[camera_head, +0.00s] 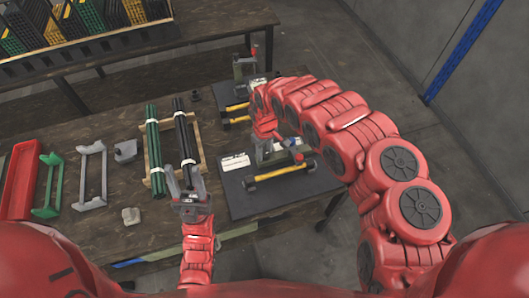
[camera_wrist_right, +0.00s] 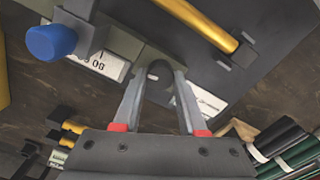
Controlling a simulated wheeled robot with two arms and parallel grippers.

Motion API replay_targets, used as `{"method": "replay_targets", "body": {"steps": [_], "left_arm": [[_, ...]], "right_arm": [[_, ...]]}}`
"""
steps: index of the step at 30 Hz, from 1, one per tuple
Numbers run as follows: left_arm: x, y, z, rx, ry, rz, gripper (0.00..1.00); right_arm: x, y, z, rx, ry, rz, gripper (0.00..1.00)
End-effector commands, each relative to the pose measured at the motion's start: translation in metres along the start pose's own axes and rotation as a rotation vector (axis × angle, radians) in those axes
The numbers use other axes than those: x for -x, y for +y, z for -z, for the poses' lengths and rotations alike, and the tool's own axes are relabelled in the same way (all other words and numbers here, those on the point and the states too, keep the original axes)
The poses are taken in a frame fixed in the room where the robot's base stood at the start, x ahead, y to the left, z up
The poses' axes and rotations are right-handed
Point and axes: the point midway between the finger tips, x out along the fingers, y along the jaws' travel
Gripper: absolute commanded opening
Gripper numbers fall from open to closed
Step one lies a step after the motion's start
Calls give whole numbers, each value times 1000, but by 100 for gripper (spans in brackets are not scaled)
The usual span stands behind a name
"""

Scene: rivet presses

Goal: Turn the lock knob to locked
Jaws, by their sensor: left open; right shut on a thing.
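The near rivet press (camera_head: 297,158) stands on a dark base board (camera_head: 250,205), with a yellow bar (camera_head: 280,174) across its front. In the head view my right gripper (camera_head: 265,143) reaches down to this press from above, and my arm hides part of it. In the right wrist view my right gripper (camera_wrist_right: 158,90) is closed around a small dark rounded knob (camera_wrist_right: 160,70) between its fingertips. A blue knob (camera_wrist_right: 50,42) is apart from the fingers at upper left. I cannot read the knob's setting. My left gripper (camera_head: 185,183) is open near the black rods.
A second press (camera_head: 244,66) stands behind. Green rods (camera_head: 153,140) and black rods (camera_head: 182,130) lie in a wooden rack. Green (camera_head: 48,185) and grey (camera_head: 92,175) brackets and a red tray (camera_head: 20,180) are at left. Table space shows around the grey block (camera_head: 131,216).

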Motion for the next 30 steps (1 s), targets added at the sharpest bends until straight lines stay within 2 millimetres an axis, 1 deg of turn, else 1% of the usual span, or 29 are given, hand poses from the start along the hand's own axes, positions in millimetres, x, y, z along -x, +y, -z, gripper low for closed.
{"method": "replay_targets", "body": {"steps": [6,12,28,29,30], "left_arm": [[7,0,-1,0,0,0,50],[9,0,-2,0,0,0,50],[9,0,-2,0,0,0,50],[9,0,-2,0,0,0,50],[9,0,-2,0,0,0,50]], "right_arm": [[0,1,1,-116,2,-1,0],[0,1,1,-174,2,-2,0],[0,1,0,-196,2,0,0],[0,1,1,-196,2,0,44],[0,1,1,-196,2,-1,52]]}}
